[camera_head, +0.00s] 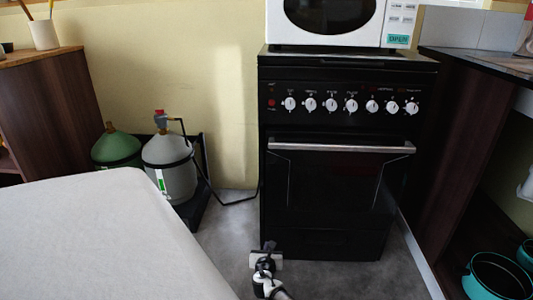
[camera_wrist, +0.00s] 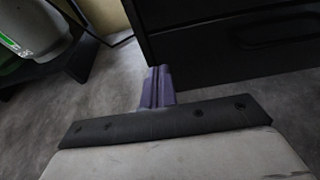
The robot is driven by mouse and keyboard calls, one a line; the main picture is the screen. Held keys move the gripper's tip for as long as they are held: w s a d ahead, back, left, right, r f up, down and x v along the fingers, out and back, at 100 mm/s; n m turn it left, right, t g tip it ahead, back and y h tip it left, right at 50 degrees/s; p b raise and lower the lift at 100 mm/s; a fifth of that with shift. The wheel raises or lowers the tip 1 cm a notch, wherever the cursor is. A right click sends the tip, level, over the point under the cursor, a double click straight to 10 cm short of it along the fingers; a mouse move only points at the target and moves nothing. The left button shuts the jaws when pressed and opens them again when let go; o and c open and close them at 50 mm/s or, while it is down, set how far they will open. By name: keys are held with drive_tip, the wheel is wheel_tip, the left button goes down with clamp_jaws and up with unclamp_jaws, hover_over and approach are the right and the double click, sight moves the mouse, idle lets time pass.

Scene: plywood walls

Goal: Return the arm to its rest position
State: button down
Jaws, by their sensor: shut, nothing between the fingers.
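My gripper (camera_head: 268,247) shows at the bottom middle of the head view, low over the grey floor and in front of the black stove (camera_head: 325,185). In the wrist view its fingers (camera_wrist: 158,88) are purple-grey, pressed together and empty. They point toward the lower left corner of the stove (camera_wrist: 200,45). I cannot tell the exact gap between the fingertips and the stove.
A grey gas cylinder (camera_head: 170,170) and a green one (camera_head: 117,147) stand left of the stove. A white-covered surface (camera_head: 90,235) fills the lower left. A white microwave (camera_head: 340,22) sits on the stove. A dark counter (camera_head: 465,130) and teal pots (camera_head: 495,275) are at the right.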

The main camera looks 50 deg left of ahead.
drive_tip(key=shift+p+v, duration=0.95)
drive_tip(key=shift+v, duration=1.7)
